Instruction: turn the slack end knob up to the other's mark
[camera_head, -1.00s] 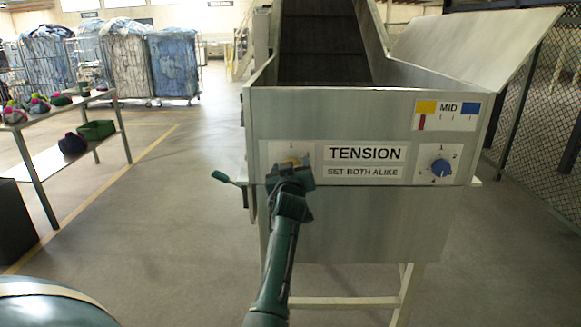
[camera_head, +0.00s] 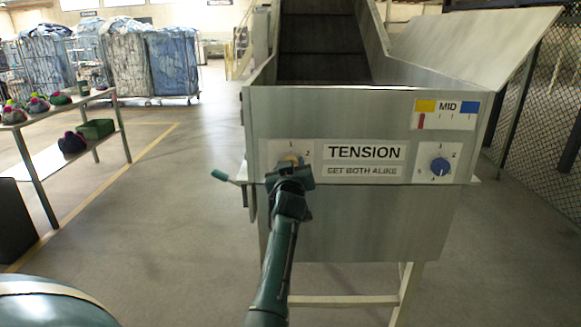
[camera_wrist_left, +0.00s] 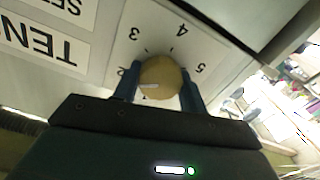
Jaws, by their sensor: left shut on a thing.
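A round tan-yellow knob (camera_wrist_left: 163,78) sits on the left dial plate (camera_wrist_left: 203,50) of the machine front, and its top also shows in the head view (camera_head: 291,160). My left gripper (camera_wrist_left: 160,92) is shut on it, one finger on each side. The knob's white pointer line lies between 1 and 2, though the finger partly covers those marks. A blue knob (camera_head: 440,166) sits on the right dial plate (camera_head: 453,176), untouched; its pointer is too small to read. My right gripper is not in view.
A TENSION label (camera_head: 364,152) lies between the dials, above "SET BOTH ALIKE". The gauge (camera_head: 446,114) marked MID has its red marker at the left, under yellow. A teal-handled lever (camera_head: 221,176) sticks out left of the machine. A table (camera_head: 45,160) with bags stands farther left.

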